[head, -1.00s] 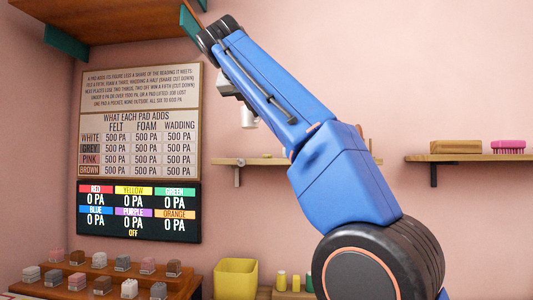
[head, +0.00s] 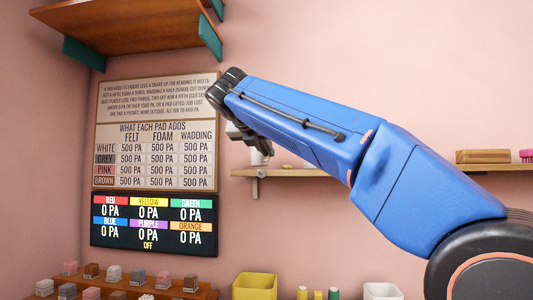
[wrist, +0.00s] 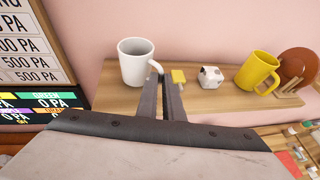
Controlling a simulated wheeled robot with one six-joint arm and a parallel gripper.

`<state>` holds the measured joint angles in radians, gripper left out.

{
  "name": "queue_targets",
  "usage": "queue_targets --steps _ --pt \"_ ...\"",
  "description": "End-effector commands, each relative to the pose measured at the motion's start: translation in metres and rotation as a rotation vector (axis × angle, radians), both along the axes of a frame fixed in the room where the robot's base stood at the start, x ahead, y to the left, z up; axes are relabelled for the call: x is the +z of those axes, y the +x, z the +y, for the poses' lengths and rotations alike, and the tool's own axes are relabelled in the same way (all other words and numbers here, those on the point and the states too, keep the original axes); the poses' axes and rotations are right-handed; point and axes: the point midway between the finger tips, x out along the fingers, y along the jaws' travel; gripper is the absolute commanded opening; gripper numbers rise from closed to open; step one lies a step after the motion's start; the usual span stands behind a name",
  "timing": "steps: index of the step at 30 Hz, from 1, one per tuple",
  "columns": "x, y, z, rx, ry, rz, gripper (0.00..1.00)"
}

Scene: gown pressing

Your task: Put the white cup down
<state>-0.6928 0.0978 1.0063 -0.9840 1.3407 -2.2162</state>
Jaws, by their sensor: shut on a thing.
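The white cup (wrist: 134,64) is upright at the left end of the wooden shelf in the wrist view, its handle toward my gripper. My gripper (wrist: 165,80) is shut on the cup at its handle side; the fingertips partly hide the handle. In the head view, a small part of the cup (head: 257,158) shows below my gripper (head: 263,147), close to the top of the wall shelf (head: 300,173). I cannot tell whether its base touches the board.
Right of the cup on the shelf are a small yellow block (wrist: 178,76), a white dark-spotted block (wrist: 211,77), a yellow mug (wrist: 257,71) and a brown round thing (wrist: 297,66). The pad chart (head: 155,130) and a dark readout panel (head: 152,222) hang to the left.

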Motion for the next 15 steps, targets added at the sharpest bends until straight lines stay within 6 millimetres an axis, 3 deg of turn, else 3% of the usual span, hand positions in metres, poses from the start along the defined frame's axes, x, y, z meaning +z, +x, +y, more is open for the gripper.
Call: queue_targets --steps 15 --pt "-0.0099 -0.0003 -0.0003 0.0 0.0 0.0 0.0"
